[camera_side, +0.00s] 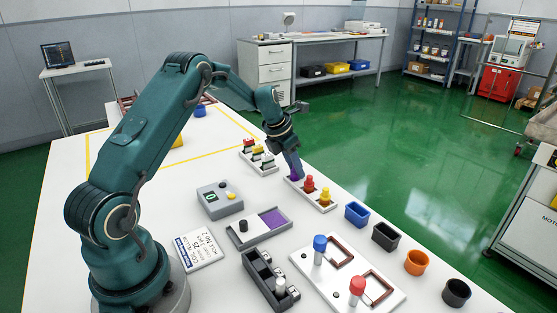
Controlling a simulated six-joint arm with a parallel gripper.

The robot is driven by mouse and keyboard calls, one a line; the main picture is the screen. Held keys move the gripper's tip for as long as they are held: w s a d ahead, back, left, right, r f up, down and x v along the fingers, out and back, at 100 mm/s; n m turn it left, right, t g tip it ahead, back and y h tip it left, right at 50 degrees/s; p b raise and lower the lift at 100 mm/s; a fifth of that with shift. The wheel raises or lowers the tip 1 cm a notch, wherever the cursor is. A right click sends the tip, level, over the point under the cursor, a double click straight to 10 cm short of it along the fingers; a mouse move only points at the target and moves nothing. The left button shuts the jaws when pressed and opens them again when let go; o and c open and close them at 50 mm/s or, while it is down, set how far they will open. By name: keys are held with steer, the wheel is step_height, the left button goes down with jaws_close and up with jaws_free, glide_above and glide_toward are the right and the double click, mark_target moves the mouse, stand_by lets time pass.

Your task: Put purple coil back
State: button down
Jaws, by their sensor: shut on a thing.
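The purple coil (295,178) is at the left end of a white rack (323,206), at the tip of my gripper (293,168). My gripper points down and is shut on the coil. I cannot tell whether the coil touches the rack or is a little above it. A red coil (309,185) and a yellow coil (324,197) stand upright in the same rack, to the right of the purple one. The fingers partly hide the purple coil.
A second rack (259,164) with several small parts is behind. Blue (357,213), black (386,236) and orange (416,262) bins line the right edge.

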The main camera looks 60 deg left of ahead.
steer(key=shift+f, duration=0.2)
steer(key=c, duration=0.6)
jaws_free()
steer(key=shift+r, duration=0.1)
